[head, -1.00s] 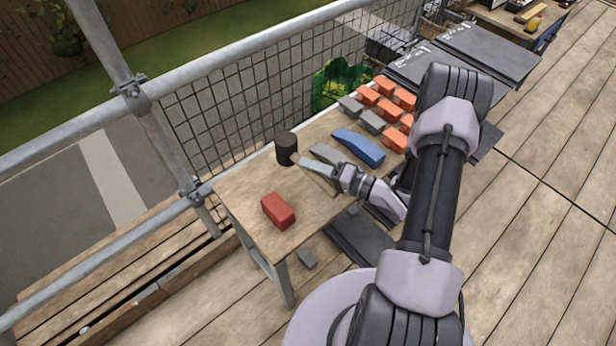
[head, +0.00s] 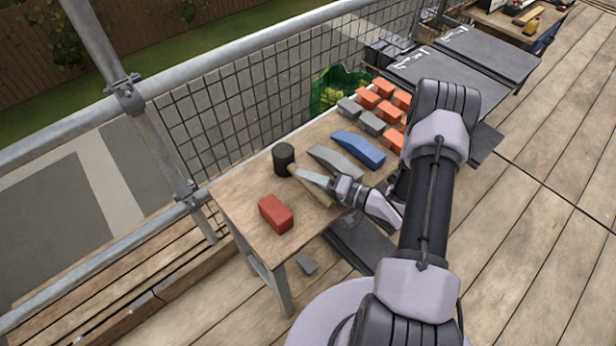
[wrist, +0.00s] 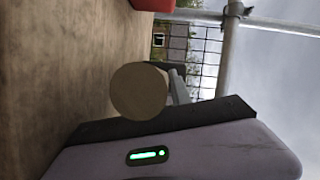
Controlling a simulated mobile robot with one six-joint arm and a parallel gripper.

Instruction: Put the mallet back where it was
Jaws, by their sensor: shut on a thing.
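The mallet has a black cylindrical head (head: 284,158) and a pale wooden handle (head: 318,194). It is at the front part of the wooden table (head: 240,205), with its head toward the mesh. My gripper (head: 312,178) is shut on the mallet's handle, low over the table. In the wrist view the round end of the handle (wrist: 139,91) sits against my gripper's dark finger. Whether the mallet touches the table I cannot tell.
A red block (head: 276,213) lies left of the mallet. A grey curved piece (head: 335,161) and a blue one (head: 358,149) lie just to the right. Orange and grey blocks (head: 371,122) fill the table's far end. Scaffold rail and mesh run behind.

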